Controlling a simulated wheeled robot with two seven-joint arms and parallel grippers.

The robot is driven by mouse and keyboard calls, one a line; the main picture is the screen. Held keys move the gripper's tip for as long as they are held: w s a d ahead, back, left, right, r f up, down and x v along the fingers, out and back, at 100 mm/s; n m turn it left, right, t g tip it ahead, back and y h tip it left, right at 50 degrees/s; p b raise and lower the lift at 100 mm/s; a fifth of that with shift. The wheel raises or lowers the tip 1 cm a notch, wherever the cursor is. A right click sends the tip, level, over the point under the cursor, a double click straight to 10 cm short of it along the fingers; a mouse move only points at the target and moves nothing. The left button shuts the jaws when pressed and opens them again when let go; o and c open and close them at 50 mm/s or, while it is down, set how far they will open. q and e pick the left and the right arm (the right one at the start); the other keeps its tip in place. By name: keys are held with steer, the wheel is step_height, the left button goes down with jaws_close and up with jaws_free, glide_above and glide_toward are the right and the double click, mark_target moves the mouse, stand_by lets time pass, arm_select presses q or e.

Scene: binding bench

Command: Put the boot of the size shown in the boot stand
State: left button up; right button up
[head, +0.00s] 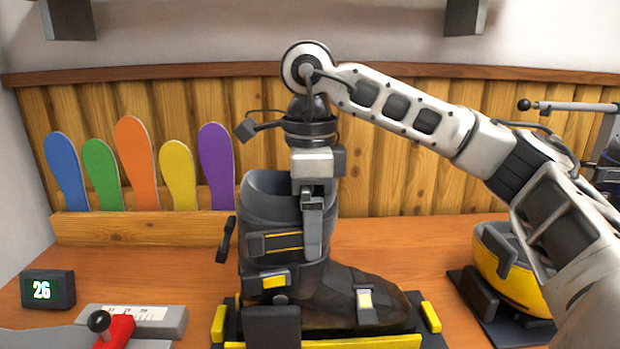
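A dark grey ski boot (285,210) with yellow buckle parts stands upright, toe to the right, over the boot stand (432,318), a dark base with yellow blocks. Whether its sole is fully down cannot be told. My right gripper (312,240) comes down from above at the boot's cuff. One finger shows in front of the cuff; the other is hidden, so its grip cannot be told. A small display (47,290) at the left shows 26. My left gripper is not in view.
A yellow and grey rounded thing (505,275) sits on a dark base at the right, partly behind my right arm. A grey device (165,318) with a red lever (115,330) is at the front left. Coloured boards (135,165) stand in a wooden rack (140,228) at the back.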

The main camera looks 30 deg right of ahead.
arm_select(q)
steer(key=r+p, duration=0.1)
steer(key=p, duration=0.1)
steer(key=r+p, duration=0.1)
steer(key=p, duration=0.2)
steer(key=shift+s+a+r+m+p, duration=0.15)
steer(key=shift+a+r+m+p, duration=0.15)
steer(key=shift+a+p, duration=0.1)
arm_select(e)
step_height(320, 180, up, 16)
steer(key=shift+r, duration=0.15)
